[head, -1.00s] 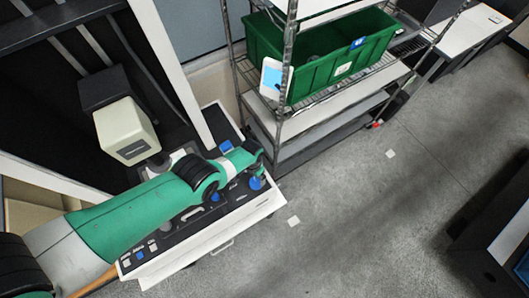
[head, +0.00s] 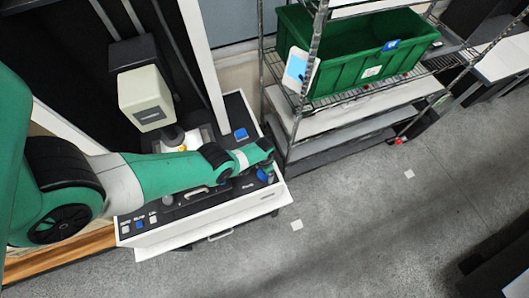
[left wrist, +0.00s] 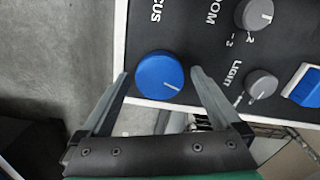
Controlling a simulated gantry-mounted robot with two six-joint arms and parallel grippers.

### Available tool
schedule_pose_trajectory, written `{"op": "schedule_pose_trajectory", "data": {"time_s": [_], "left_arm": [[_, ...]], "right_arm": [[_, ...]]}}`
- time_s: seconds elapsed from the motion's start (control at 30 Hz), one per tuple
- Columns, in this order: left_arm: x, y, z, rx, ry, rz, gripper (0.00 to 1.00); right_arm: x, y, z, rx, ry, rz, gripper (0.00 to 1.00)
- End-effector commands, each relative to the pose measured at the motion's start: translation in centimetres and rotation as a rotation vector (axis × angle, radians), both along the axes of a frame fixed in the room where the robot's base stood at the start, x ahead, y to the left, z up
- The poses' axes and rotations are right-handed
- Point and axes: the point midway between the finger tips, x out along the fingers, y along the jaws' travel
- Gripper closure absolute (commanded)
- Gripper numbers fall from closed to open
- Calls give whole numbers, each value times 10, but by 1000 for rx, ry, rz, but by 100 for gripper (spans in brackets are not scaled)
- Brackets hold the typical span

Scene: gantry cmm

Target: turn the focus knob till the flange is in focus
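The blue focus knob (head: 264,175) is at the right front corner of the black-topped console (head: 236,192). It also shows in the left wrist view (left wrist: 159,74), with a white pointer line and part of the word FOCUS beside it. My left gripper (head: 268,158) is at the knob, partly hiding it in the head view. In the left wrist view my left gripper (left wrist: 159,76) is open, one finger on each side of the knob with gaps between. The microscope head (head: 147,98) stands over the console. I cannot make out the flange. My right gripper is not in view.
Grey zoom (left wrist: 255,14) and light (left wrist: 260,83) knobs and a blue button (left wrist: 307,90) lie beside the focus knob. A wire shelf (head: 345,97) with a green bin (head: 345,72) stands right of the console. The floor in front is clear.

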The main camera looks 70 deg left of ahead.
Motion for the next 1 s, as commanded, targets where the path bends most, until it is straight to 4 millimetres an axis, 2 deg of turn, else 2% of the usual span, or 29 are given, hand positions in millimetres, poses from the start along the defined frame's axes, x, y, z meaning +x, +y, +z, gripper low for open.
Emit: {"op": "schedule_pose_trajectory", "data": {"time_s": [0.03,0.4,0.43,0.57,0.83,1.0], "left_arm": [[0,0,0,0,0,0,13],[0,0,0,0,0,0,79],[0,0,0,0,0,0,82],[0,0,0,0,0,-43,82],[0,0,0,0,0,-351,82],[0,0,0,0,0,-402,82]], "right_arm": [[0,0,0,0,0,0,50],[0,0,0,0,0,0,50],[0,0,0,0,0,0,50],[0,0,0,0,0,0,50],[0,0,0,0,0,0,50],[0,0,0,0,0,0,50]]}}
